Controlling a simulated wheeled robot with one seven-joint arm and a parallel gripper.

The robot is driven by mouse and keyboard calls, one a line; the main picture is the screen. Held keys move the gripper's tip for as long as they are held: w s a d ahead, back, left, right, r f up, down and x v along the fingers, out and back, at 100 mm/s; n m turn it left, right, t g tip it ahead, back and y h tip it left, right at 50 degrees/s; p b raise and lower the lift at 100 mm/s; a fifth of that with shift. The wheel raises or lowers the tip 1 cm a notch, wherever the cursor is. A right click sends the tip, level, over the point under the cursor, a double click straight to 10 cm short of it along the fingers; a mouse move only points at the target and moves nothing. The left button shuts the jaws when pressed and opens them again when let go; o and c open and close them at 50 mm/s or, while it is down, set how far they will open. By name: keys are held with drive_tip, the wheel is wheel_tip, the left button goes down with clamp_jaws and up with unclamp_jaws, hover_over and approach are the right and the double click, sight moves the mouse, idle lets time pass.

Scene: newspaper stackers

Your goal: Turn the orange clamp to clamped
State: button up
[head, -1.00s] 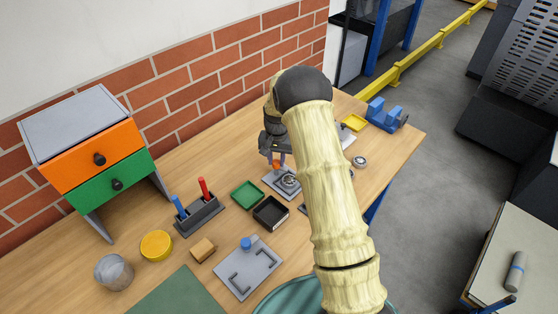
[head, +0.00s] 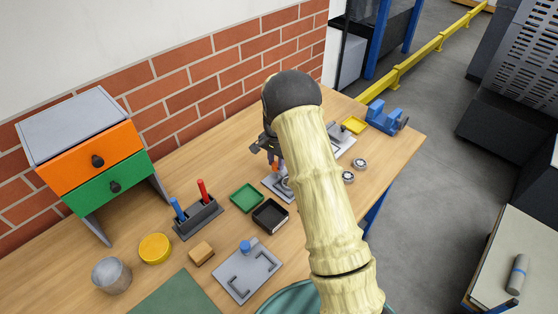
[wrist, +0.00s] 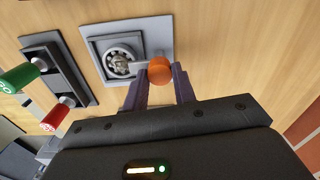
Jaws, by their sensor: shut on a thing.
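The orange clamp knob (wrist: 160,69) shows in the wrist view between my fingertips, with a short grey bar reaching left toward a round metal bearing (wrist: 120,61). The bearing sits in a square grey fixture plate (wrist: 96,44). My gripper (wrist: 158,84) is shut on the orange clamp. In the head view my gripper (head: 274,160) is low over the grey plate (head: 273,187), and my arm hides much of the plate and clamp. Whether the bar presses on the bearing is hard to tell.
A green tray (head: 246,210) and a black tray (head: 288,222) lie close to the fixture. Two loose bearings (head: 360,163) lie to its right. A blue vise (head: 385,117) stands at the table's far right end. A pen holder (head: 198,222) stands to the left.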

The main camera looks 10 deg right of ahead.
sight(276, 164)
drive_tip(key=shift+w+a+r, duration=0.1)
drive_tip(key=shift+w+r, duration=0.1)
drive_tip(key=o, duration=1)
drive_tip(key=shift+s+f, duration=0.1)
wheel_tip(276, 164, up, 17)
drive_tip(key=b, duration=0.3)
drive_tip(key=shift+s+r, duration=0.15)
drive_tip(key=shift+r, duration=0.05)
